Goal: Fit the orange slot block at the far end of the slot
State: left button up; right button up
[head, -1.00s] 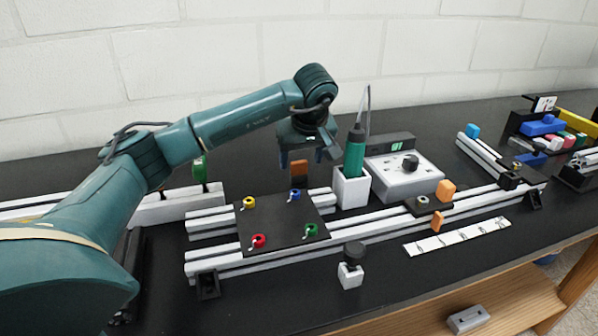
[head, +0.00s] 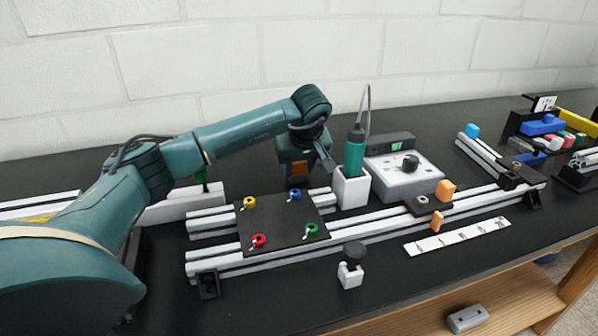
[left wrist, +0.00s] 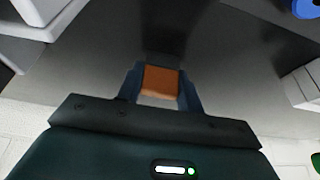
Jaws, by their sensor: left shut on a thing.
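My left gripper (head: 299,172) points down behind the dark plate. It is shut on an orange slot block (left wrist: 160,80), which shows between the blue fingers in the left wrist view. In the head view the orange block (head: 299,169) shows just below the gripper body, and its underside is hard to make out. The long slotted aluminium rail (head: 370,230) runs across the front of the table, to the right of and nearer than the gripper. My right gripper is not in view.
A dark plate (head: 280,222) with coloured knobs lies on the rails. Two more orange pieces, one upper (head: 445,190) and one lower (head: 437,220), sit by the rail's right part. A green-handled tool stands in a white holder (head: 351,188) close to the gripper's right.

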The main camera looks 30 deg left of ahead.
pick_arm(q)
jog(key=c, duration=0.4)
jog(key=shift+r, duration=0.1)
notch_tip(320, 180, up, 9)
jog(key=shift+r, duration=0.45)
